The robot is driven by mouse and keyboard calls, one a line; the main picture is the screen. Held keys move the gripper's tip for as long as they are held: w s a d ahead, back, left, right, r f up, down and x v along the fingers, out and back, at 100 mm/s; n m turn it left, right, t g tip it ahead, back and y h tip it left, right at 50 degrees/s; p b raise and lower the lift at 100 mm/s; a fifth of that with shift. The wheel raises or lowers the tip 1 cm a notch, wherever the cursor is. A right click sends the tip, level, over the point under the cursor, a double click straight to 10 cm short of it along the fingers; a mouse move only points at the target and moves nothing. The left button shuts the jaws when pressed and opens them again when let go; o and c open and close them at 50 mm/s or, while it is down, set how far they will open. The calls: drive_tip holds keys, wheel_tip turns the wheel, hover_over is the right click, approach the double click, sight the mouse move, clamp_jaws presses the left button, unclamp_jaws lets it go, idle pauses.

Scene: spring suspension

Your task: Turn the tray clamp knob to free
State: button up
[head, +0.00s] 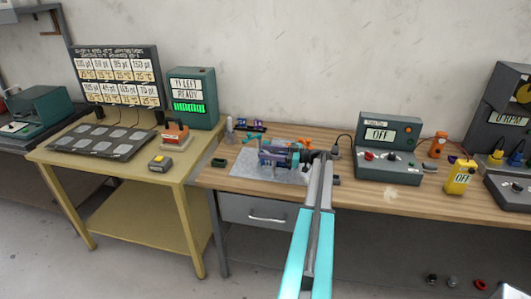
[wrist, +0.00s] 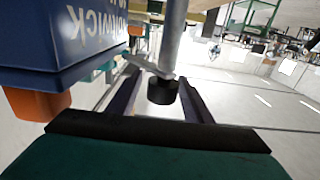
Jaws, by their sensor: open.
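My gripper (head: 321,156) is at the right end of a blue vise-like device (head: 276,157) on the wooden bench in the head view. In the wrist view, the two dark fingers of my gripper (wrist: 159,82) are apart. A black cylindrical end piece (wrist: 163,93) on a grey rod (wrist: 172,40) shows between them, and I cannot tell whether they touch it. A blue body (wrist: 70,38) with lettering and an orange block (wrist: 36,103) are close at left. I cannot tell which part is the tray clamp knob; no label for it is readable.
A grey-green control box (head: 389,147) reading OFF stands to the right on the bench. A yellow OFF unit (head: 460,176) is further right.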

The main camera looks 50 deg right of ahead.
drive_tip(key=b+v, duration=0.4)
drive_tip(key=v, duration=0.8)
drive_tip(key=shift+s+d, duration=0.25)
drive_tip(key=shift+s, duration=0.1)
